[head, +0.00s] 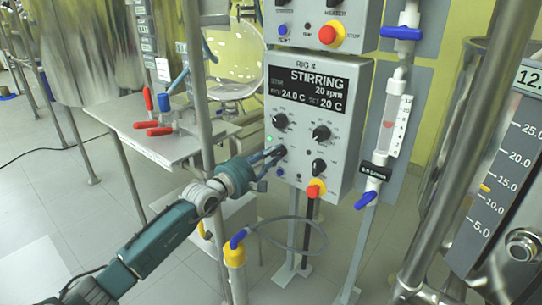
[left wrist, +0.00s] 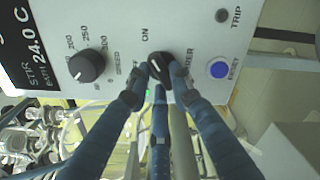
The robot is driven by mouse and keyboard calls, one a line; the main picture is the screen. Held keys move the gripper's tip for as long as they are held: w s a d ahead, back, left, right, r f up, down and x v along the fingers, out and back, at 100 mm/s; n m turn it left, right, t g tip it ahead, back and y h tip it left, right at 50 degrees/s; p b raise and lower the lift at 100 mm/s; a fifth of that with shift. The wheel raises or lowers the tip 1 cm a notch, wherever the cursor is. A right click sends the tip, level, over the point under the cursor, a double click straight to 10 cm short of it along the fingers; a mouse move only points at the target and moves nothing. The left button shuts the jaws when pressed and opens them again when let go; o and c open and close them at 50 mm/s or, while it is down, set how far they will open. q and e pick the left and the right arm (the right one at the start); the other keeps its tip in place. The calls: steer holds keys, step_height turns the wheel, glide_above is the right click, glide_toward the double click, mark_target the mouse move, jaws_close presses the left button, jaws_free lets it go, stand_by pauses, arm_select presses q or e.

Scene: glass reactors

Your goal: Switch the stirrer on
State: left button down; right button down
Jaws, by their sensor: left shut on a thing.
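The grey control box labelled RIG 4 (head: 340,88) stands upright in the head view. In the left wrist view, my left gripper (left wrist: 160,75) is shut on the black stirrer switch knob (left wrist: 159,64), one finger on each side. The knob's pointer is partly hidden by the fingers. The ON mark shows above it. The speed knob (left wrist: 87,66) is to its left. My right gripper is not in view.
A blue reset button (left wrist: 218,70) is close to the right finger. A metal post (head: 196,90) stands left of the box. A hose (head: 300,248) loops below.

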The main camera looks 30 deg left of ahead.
arm_select(q)
steer(key=shift+m, duration=0.4)
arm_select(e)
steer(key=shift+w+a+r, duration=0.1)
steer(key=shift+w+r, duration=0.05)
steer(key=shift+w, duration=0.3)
arm_select(q)
steer(key=c, duration=1.5)
jaws_free()
steer(key=s, duration=0.8)
steer(key=s+a, duration=0.1)
steer(key=s, duration=0.3)
steer(key=shift+d, duration=0.1)
